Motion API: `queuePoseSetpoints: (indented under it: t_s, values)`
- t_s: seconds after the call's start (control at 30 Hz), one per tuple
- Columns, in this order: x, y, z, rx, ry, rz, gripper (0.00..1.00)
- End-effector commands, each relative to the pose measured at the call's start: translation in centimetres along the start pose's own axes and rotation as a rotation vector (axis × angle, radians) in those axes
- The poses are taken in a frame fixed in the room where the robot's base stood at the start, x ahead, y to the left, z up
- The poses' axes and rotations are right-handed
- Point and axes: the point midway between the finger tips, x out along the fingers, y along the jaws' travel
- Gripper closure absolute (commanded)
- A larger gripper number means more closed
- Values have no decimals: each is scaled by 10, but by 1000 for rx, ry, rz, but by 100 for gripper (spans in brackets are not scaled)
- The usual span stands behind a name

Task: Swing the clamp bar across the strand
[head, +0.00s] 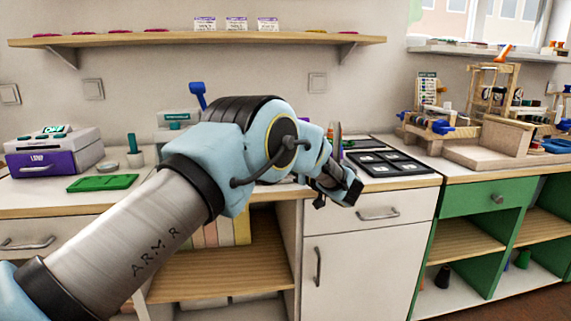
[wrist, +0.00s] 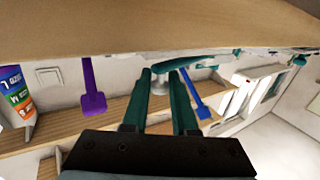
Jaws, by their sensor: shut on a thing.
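In the wrist view my gripper (wrist: 162,80) has its two teal fingers on either side of a small part at the end of a teal bar (wrist: 207,62), which looks like the clamp bar. A round grey metal piece shows between the fingers. The bar runs off to the right from the fingertips. In the head view my arm reaches across the counter and hides the bar and the fingertips. I cannot make out the strand in either view.
A black tray (head: 395,163) lies on the counter right of my arm. A green tray (head: 103,183) and a purple-and-white box (head: 55,155) are at left. Wooden frames (head: 490,100) stand at right. Purple (wrist: 93,102) and blue (wrist: 197,98) paddle-shaped things show near the fingers.

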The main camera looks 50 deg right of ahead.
Motion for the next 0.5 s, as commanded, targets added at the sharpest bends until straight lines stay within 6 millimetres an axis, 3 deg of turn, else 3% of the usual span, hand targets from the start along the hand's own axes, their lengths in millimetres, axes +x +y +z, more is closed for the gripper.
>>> queuePoseSetpoints:
  t_s: [0.5]
  values:
    - [2, 0, -2, -2, 4, -49, 100]
